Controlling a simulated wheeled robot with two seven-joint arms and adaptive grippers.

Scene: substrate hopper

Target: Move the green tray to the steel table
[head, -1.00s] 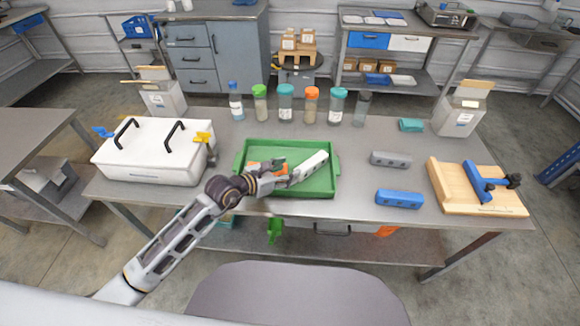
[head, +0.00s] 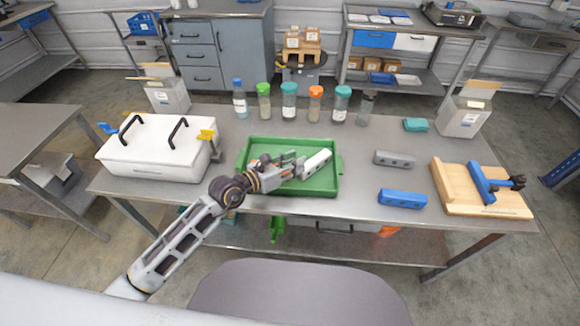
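The green tray (head: 333,186) lies flat on the grey metal-topped bench (head: 355,212) near its front edge. A white block (head: 318,163) with dark holes lies tilted in the tray's right half. An orange piece is partly hidden in the left half behind my gripper. My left gripper (head: 297,168) is over the tray, with its fingertips at the left end of the white block. I cannot tell whether the fingers are closed on it. Another grey-topped table (head: 30,130) stands at the left; which one is the steel table is not marked. My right gripper is not in view.
A white lidded box (head: 155,160) stands left of the tray. Several capped bottles (head: 289,103) line the back. A grey block (head: 394,159), a blue block (head: 402,198) and a wooden fixture (head: 470,195) are at right. A chair-like grey shape (head: 300,290) is in front.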

